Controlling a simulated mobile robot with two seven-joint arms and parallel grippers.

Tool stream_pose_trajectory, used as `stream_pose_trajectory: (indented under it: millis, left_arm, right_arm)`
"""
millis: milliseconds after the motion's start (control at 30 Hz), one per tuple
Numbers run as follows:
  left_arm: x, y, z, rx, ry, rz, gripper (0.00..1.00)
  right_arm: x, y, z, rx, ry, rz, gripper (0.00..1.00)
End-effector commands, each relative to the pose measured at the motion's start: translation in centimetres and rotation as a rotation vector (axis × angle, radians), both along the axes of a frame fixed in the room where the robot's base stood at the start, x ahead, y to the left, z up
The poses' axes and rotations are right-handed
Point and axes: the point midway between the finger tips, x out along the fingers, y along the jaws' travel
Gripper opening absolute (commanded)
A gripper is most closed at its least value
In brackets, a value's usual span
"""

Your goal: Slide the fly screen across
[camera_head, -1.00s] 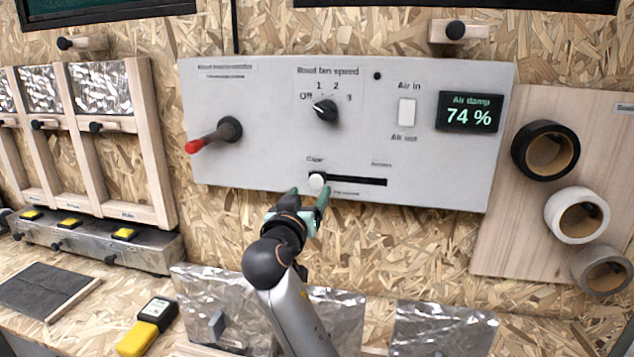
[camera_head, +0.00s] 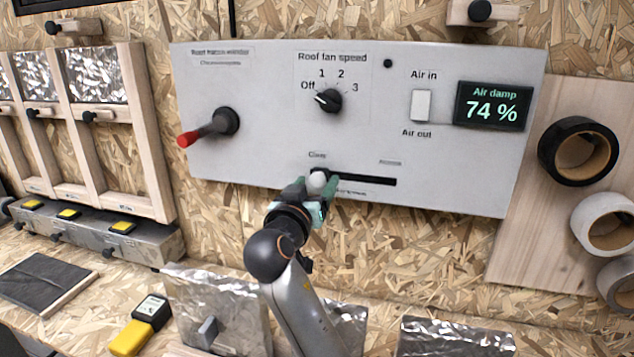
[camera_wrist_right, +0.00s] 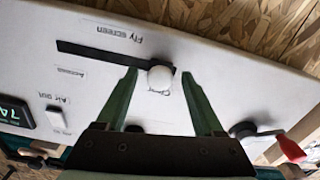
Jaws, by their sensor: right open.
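The fly screen slider is a white round knob (camera_head: 318,180) at the left end of a black slot (camera_head: 365,181) low on the grey panel. In the right wrist view the knob (camera_wrist_right: 160,78) sits at one end of the slot (camera_wrist_right: 100,55), near the label "Fly screen". My right gripper (camera_head: 317,190) is at the knob, with its green fingers apart on either side of it. In the wrist view the open fingers (camera_wrist_right: 163,95) flank the knob, with gaps showing. My left gripper is not in view.
The grey panel (camera_head: 270,140) also carries a red-tipped lever (camera_head: 210,127), a fan dial (camera_head: 328,100), a white rocker switch (camera_head: 421,105) and a display (camera_head: 492,106) reading 74 %. Tape rolls (camera_head: 578,151) hang at the right. Foil-covered pieces (camera_head: 215,305) stand below.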

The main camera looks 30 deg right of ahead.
Motion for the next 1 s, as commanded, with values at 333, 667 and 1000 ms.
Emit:
stream_pose_trajectory:
  millis: [333,667,1000]
  left_arm:
    - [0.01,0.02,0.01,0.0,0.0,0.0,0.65]
    - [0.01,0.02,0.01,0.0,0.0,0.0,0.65]
    - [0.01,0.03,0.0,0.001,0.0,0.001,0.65]
  right_arm:
    - [-0.01,0.04,0.0,0.0,0.0,0.0,0.63]
    - [0.0,0.02,0.01,0.001,-0.001,0.0,0.26]
    - [-0.01,0.02,0.02,0.001,-0.001,0.0,0.0]
